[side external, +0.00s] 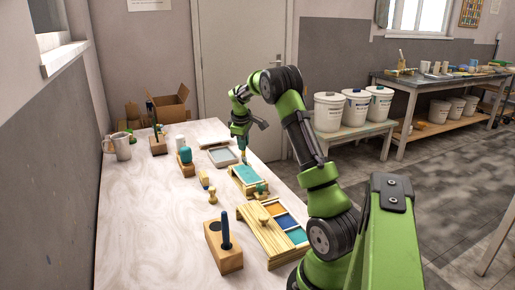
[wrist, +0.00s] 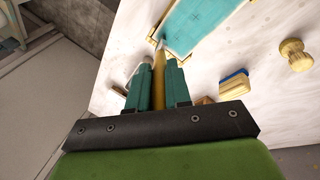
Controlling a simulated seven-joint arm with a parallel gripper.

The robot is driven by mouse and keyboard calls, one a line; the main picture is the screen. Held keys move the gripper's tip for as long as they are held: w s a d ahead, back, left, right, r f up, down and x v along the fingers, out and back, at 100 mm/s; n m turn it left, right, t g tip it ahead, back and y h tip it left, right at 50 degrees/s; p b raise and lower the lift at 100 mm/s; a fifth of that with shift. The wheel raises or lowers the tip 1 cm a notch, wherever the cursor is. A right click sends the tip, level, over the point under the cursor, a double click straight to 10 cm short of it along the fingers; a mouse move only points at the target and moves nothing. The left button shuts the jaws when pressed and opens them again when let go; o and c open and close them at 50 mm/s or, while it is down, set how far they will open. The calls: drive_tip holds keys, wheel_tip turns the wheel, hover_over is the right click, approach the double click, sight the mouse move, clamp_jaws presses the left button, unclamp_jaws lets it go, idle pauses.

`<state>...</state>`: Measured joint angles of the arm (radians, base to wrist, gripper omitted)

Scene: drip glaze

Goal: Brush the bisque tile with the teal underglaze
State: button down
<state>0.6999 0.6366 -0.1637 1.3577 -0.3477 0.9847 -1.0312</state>
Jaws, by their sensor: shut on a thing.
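My gripper (side external: 243,147) is shut on a brush, whose yellow handle (wrist: 159,75) stands between the two teal fingers in the wrist view. The brush points down, with its tip at the near corner of a flat tile (wrist: 195,22). I cannot tell whether the tip touches. The tile's visible face is teal with small darker marks; it also shows in the side view (side external: 245,173), in a light wood frame. A wooden box (side external: 253,236) nearer the camera has orange, blue and teal sections; which one holds the underglaze is unclear.
A wooden block with a dark blue-handled tool (side external: 225,232) stands at the front. A grey tray (side external: 222,156) lies behind the tile. A wooden knob (wrist: 294,55) and small stamps lie near it. A mug (side external: 121,146) stands at the left. The table's left side is mostly clear.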

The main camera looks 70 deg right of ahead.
drive_tip(key=shift+r, duration=3.55)
